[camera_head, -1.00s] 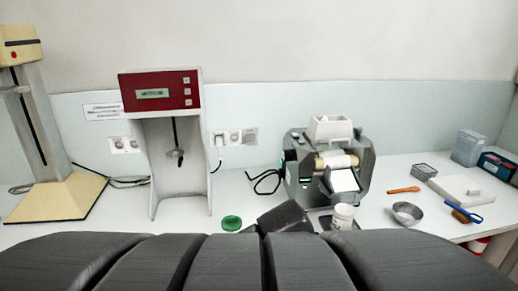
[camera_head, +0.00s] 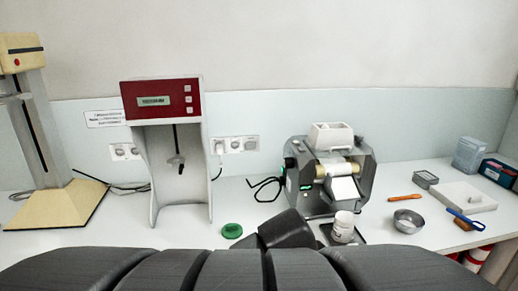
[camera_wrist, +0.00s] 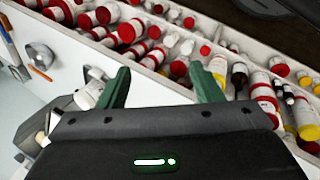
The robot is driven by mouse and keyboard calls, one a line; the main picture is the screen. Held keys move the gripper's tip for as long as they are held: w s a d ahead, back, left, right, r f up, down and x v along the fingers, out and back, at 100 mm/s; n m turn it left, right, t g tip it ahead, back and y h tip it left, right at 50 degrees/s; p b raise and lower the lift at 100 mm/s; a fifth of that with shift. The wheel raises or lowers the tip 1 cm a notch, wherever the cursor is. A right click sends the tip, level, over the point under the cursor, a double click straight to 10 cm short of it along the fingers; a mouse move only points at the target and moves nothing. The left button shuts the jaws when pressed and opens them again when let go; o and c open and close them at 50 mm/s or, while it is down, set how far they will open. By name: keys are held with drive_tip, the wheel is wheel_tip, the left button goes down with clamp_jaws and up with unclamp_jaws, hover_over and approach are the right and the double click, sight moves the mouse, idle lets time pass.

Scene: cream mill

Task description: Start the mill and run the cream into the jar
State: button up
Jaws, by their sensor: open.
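The mill (camera_head: 305,200) is a grey machine with a white hopper (camera_head: 331,136) on top, cream-coloured rollers and a white sloping apron at its front. A small green light shows on its left side. A green lid (camera_head: 232,231) lies on the counter left of the jar. In the wrist view my gripper (camera_wrist: 160,82) is open with nothing between its green fingers. A white jar (camera_wrist: 89,95) shows just left of the left finger, apart in depth or not, I cannot tell.
A red-topped stirrer stand (camera_head: 162,100) and a cream-coloured stand (camera_head: 57,203) are at left. A metal bowl (camera_head: 407,221), orange spatula (camera_head: 405,197) and white slab (camera_head: 460,197) are at right. Several red-capped bottles (camera_wrist: 122,34) lie in a tray beyond my fingers.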

clamp_jaws()
idle(1.8)
